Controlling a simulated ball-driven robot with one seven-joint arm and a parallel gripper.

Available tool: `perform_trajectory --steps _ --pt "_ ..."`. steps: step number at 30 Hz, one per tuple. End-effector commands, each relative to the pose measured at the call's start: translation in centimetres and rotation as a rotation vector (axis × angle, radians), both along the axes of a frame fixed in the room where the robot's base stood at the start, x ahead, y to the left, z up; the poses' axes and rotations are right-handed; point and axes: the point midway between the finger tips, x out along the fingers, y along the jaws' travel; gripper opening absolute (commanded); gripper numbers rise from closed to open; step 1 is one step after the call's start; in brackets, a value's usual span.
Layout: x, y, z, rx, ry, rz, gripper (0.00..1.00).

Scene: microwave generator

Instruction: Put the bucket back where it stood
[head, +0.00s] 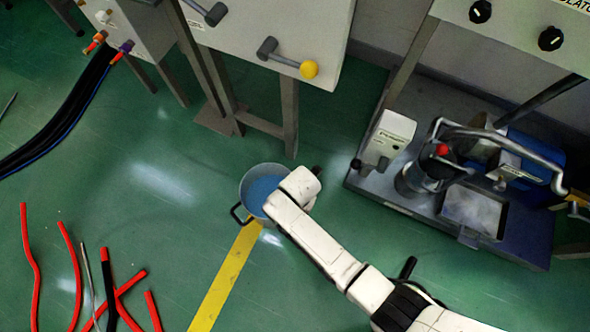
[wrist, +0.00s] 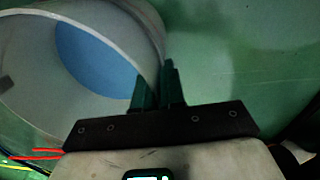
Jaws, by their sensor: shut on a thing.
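The bucket (head: 247,188) is grey metal with blue inside and a dark handle at its left. In the head view it is near the middle, at the top end of the yellow floor stripe. In the wrist view the bucket (wrist: 105,25) fills the upper left, its rim running between the two dark fingers of my gripper (wrist: 156,82). My gripper is shut on the right side of the rim. In the head view my wrist covers the fingers and part of the bucket. I cannot tell whether the bucket touches the floor.
Legged cabinets (head: 270,30) stand above the bucket. A low platform (head: 400,200) with machinery is at the right. Red and black tubes (head: 30,260) lie on the floor at lower left. The green floor left of the bucket is clear.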

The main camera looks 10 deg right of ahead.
Motion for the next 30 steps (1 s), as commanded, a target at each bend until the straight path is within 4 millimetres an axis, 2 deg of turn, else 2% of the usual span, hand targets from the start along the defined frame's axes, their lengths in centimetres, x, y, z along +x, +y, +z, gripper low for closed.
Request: perform_trajectory --steps 2,3,11,20,23,30 --pt "0.3 0.2 0.0 0.004 -0.008 0.000 0.00" --pt "0.0 0.0 -0.3 0.000 0.000 0.000 0.10" --pt "0.0 0.0 -0.2 0.000 0.000 0.000 0.35" --pt "0.0 0.0 0.2 0.000 0.000 0.000 0.35" --pt "0.0 0.0 1.4 0.000 -0.001 0.000 0.35" --pt "-0.2 -0.3 6.3 0.001 -0.001 -0.001 0.35"
